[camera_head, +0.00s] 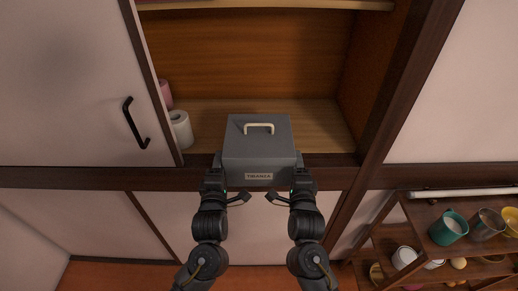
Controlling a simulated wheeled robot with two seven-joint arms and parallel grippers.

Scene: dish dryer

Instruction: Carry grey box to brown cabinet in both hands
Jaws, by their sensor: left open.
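The grey box (258,153) has a pale handle on its lid and a label on its front. It is upright at the opening of the brown cabinet (313,113), its back part over the wooden shelf. I cannot tell whether its base rests on the shelf. My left gripper (217,163) is open at the box's left side. My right gripper (301,165) is at its right side, and its fingers are too dark to read. Any contact with the sides is unclear.
A white roll (180,129) and a pink roll (165,94) stand at the shelf's left, beside a pale door (75,85) with a black handle. The shelf behind and right of the box is clear. A wooden rack (412,238) with several cups is at lower right.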

